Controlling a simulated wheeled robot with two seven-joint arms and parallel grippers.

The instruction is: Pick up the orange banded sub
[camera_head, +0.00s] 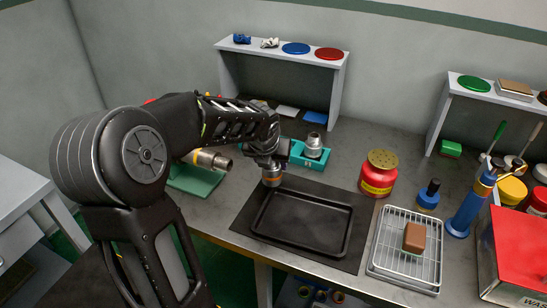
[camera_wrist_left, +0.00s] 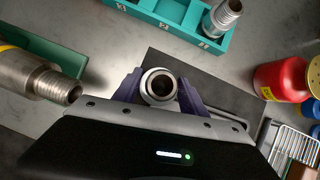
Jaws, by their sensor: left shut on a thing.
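The orange banded sub (camera_head: 272,180) is a short grey metal fitting with an orange band. My left gripper (camera_head: 268,163) is shut on it and holds it upright, near the back left corner of the black tray (camera_head: 325,252) in the head view. In the left wrist view, the purple fingers (camera_wrist_left: 160,92) close on both sides of the sub's round open end (camera_wrist_left: 159,84). Its band is hidden there. How high it hangs above the bench is hard to tell. My right gripper is not in view.
A teal numbered rack (camera_head: 318,164) behind holds another metal sub (camera_head: 314,143). A pipe with a yellow band (camera_head: 212,160) sticks out at left over a green block (camera_head: 196,182). A red can (camera_head: 379,175) and wire rack (camera_head: 398,270) stand right of the tray.

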